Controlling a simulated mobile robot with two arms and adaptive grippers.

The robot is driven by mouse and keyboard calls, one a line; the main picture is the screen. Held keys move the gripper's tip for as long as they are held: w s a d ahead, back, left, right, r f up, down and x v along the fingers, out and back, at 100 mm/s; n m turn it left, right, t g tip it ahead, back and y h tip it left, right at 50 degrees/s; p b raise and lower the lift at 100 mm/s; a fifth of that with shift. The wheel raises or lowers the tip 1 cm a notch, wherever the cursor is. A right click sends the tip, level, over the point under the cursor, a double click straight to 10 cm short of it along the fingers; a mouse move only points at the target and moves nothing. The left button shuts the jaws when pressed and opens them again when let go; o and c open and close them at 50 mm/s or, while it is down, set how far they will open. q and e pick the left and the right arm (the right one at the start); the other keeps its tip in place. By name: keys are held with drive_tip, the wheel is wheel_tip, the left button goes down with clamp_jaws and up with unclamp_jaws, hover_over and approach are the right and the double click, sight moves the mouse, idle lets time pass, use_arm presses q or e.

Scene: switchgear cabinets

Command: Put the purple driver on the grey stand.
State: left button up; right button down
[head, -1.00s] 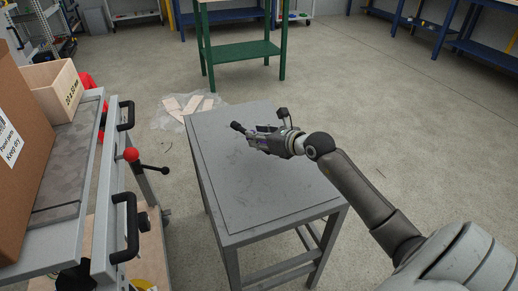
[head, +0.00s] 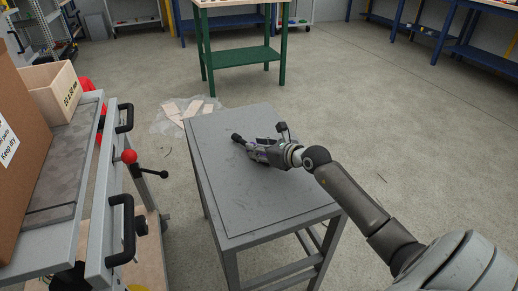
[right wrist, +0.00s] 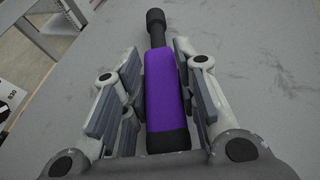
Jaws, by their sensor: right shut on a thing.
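The purple driver (right wrist: 162,90) lies lengthwise between the two fingers of my right gripper (right wrist: 158,92) in the right wrist view. It has a purple body and black ends. My right gripper (head: 258,150) is shut on it, low over the far half of the grey stand (head: 265,195). In the head view the driver's black tip (head: 237,138) sticks out to the left of the fingers. Whether the driver touches the stand top cannot be told. My left gripper is out of view.
A green table (head: 242,57) stands behind. The stand's near half is clear.

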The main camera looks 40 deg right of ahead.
drive_tip(key=c, duration=1.1)
unclamp_jaws()
drive_tip(key=shift+f, duration=0.1)
drive_tip(key=shift+r, duration=0.25)
drive_tip(key=shift+s, duration=0.25)
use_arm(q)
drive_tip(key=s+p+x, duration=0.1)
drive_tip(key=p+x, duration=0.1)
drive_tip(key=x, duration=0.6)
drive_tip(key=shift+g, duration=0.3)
use_arm(e)
drive_tip(key=v, duration=1.1)
drive_tip(key=shift+s+r, duration=0.2)
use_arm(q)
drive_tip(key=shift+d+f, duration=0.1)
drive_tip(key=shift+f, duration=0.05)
